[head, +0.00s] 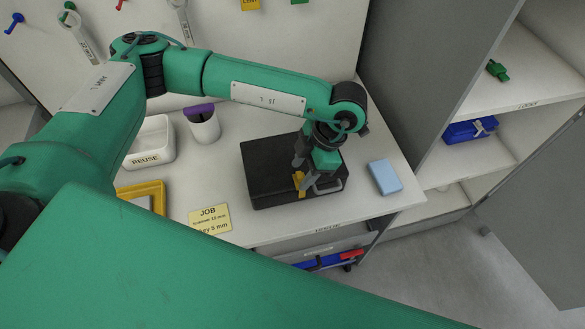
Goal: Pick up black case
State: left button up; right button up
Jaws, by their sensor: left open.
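The black case (266,164) lies flat on the white bench near its front right corner. A yellow latch or tab (299,182) shows on its front side. My left gripper (318,188) points down over the right part of the case and is open. Its fingers are at the front side, close to the yellow tab and a grey handle-like part. The fingers hide some of the case's right front, and I cannot tell whether they touch it. My right gripper is out of view.
A light blue block (384,177) lies right of the case. A white REUSE bin (151,143), a purple-topped cup (203,122), a yellow tray (147,190) and a yellow JOB card (210,219) are to the left. Shelves (510,75) stand at right.

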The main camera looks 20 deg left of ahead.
pick_arm(q)
grip_shut()
dwell(1.4)
